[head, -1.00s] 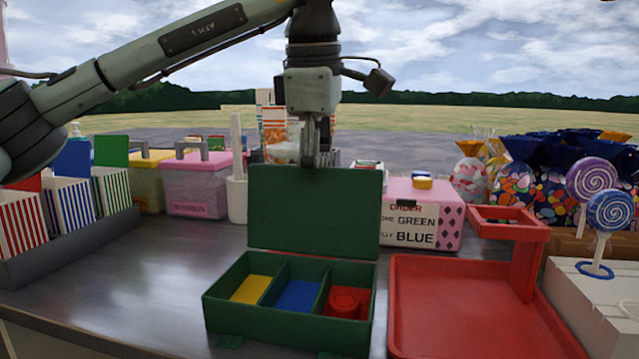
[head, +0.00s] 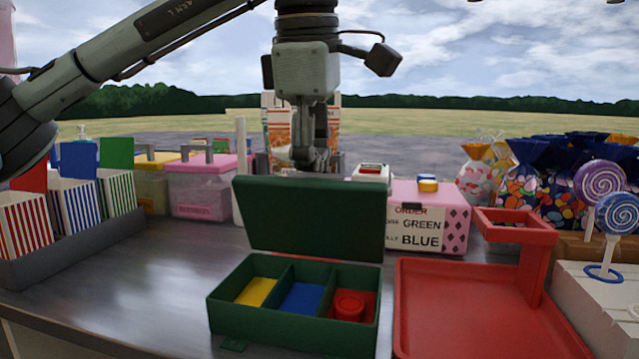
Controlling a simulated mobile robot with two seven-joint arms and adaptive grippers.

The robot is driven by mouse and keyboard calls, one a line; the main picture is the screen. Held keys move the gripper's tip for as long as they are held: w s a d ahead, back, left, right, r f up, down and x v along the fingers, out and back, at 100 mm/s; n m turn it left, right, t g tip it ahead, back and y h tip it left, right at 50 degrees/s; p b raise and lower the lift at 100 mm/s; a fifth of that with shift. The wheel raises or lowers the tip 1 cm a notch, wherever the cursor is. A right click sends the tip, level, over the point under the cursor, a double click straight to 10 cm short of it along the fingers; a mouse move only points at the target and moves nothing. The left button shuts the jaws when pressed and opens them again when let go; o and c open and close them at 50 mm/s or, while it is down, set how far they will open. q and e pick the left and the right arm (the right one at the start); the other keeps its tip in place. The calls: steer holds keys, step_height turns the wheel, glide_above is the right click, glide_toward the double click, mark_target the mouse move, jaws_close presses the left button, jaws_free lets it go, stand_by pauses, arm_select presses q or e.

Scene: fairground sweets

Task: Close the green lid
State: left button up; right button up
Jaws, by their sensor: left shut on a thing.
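The box is open, with a yellow (head: 256,291), a blue (head: 302,297) and a red (head: 365,305) compartment. A round red piece (head: 349,304) lies in the red compartment. My left gripper (head: 313,168) points down at the lid's top edge and is shut on it; the lid hides its fingertips. My right gripper does not show.
A red tray (head: 470,325) with a raised stand (head: 520,240) is close on the right. A pink order box (head: 455,215) stands behind. Striped boxes (head: 75,210) sit in a grey holder on the left. The metal counter (head: 150,270) left of the box is clear.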

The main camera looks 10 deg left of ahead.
arm_select(q)
steer(key=shift+s+f+b, duration=0.15)
steer(key=shift+s+b, duration=0.25)
steer(key=shift+s, duration=0.45)
steer(key=shift+c, duration=0.5)
steer(key=shift+s, duration=0.6)
steer(key=shift+c, duration=0.4)
steer(key=shift+s+f+b, duration=0.25)
steer(key=shift+s+b, duration=0.2)
steer(key=shift+s, duration=0.25)
steer(key=shift+s+f+b, duration=0.2)
steer(key=shift+s+b, duration=0.25)
steer(key=shift+s, duration=0.25)
steer(key=shift+c, duration=1)
steer(key=shift+s+f+b, duration=0.75)
steer(key=shift+s+f, duration=0.15)
steer(key=shift+s, duration=0.2)
steer(key=shift+c, duration=0.2)
steer(key=shift+s+f+b, duration=0.55)
steer(key=shift+f+b, duration=0.2)
steer(key=shift+f, duration=0.1)
steer(key=shift+s+f, duration=0.25)
steer(key=shift+s, duration=0.05)
steer(key=o, duration=0.7)
steer(key=shift+r, duration=0.1)
